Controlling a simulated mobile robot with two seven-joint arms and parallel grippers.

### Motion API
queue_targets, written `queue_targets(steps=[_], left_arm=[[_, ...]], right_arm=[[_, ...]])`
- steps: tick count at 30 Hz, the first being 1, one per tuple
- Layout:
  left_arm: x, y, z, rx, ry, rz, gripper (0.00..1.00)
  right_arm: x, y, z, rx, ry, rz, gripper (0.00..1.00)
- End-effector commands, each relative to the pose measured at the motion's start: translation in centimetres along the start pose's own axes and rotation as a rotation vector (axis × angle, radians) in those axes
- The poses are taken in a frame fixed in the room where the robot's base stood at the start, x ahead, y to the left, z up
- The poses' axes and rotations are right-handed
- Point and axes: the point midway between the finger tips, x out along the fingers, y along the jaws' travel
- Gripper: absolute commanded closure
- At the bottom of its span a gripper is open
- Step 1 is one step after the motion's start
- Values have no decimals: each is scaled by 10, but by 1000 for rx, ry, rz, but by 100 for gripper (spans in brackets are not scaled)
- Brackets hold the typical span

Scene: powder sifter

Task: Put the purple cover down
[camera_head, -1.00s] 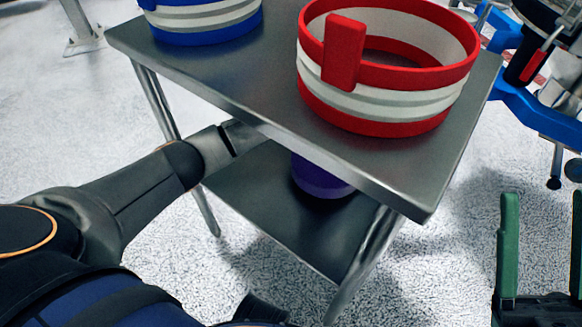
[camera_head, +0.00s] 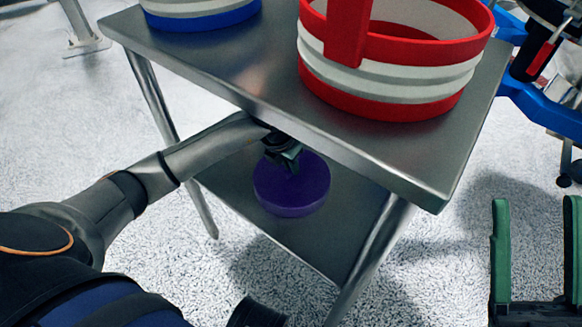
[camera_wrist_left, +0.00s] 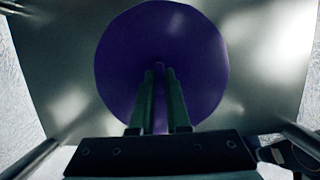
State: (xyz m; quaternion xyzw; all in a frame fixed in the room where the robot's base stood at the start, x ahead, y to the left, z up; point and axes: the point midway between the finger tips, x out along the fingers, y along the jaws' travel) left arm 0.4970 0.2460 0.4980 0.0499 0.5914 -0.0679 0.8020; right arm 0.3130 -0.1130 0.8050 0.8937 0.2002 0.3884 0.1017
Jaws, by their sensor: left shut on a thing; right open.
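The purple cover (camera_head: 285,198) is a round disc under the tabletop, over the lower shelf of the metal table. My left gripper (camera_head: 289,166) reaches in under the tabletop's front edge. In the left wrist view, its two green fingers (camera_wrist_left: 160,75) are shut on a narrow purple handle in the middle of the cover (camera_wrist_left: 200,55). I cannot tell whether the cover touches the shelf. My right gripper (camera_head: 536,200) is open and empty at the lower right, clear of the table.
The metal tabletop (camera_head: 250,75) overhangs the lower shelf (camera_head: 345,235). A red and white ring-shaped container (camera_head: 390,85) and a blue and white one (camera_head: 200,18) stand on top. A table leg (camera_head: 375,255) stands right of the cover. Blue equipment (camera_head: 545,115) is at the far right.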

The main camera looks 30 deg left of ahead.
Motion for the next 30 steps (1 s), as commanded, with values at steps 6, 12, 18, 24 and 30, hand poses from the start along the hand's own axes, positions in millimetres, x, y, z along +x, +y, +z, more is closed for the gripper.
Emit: queue_targets(steps=[6,12,18,24,30], left_arm=[[0,0,0,1,0,0,100],[0,0,0,1,0,0,69],[0,0,0,1,0,0,56],[-2,0,1,1,0,0,56],[-30,0,3,3,-3,1,56]], right_arm=[[1,0,-1,4,2,5,37],[1,1,-1,4,3,8,37],[1,1,-2,3,4,8,37],[2,2,-3,3,4,8,37],[11,8,-14,8,9,10,37]])
